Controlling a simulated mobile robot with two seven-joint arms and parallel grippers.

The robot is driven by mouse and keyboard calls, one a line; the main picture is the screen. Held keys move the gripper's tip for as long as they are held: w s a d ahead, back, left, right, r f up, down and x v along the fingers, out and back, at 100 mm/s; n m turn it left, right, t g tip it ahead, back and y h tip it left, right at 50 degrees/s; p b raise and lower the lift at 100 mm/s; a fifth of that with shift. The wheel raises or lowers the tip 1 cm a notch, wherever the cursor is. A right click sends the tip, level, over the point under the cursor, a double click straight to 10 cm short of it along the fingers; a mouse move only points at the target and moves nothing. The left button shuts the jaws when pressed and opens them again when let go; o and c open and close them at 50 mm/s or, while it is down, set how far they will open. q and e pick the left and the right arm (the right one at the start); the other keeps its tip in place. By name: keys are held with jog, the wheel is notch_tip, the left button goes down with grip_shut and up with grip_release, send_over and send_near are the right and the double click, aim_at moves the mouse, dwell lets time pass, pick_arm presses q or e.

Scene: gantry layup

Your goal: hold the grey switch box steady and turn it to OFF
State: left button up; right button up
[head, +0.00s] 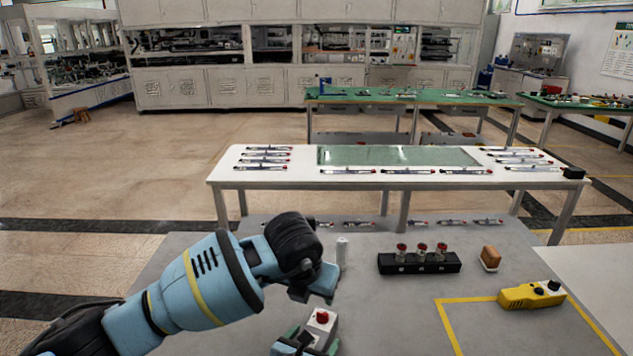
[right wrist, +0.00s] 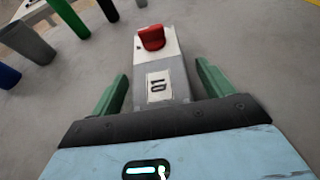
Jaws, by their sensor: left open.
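The grey switch box (head: 322,320) with a red knob on its top end stands on the grey table, near the bottom middle of the head view. In the right wrist view the switch box (right wrist: 160,75) shows its red knob and a dark-framed marking on its face. My right gripper (right wrist: 162,88) is open, its green fingers on either side of the box with narrow gaps. It also shows at the bottom of the head view (head: 306,340). My left gripper (head: 316,291) is open and empty, just above and behind the box; its fingers are partly hidden.
A white cylinder (head: 342,252) stands behind my left gripper. A black block with red-topped knobs (head: 420,263), a brown block (head: 490,258) and a yellow control box (head: 532,294) lie to the right. Several coloured cylinders, one green (right wrist: 68,17), show in the right wrist view.

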jog(key=shift+s, duration=0.1)
jog(key=v, duration=1.2)
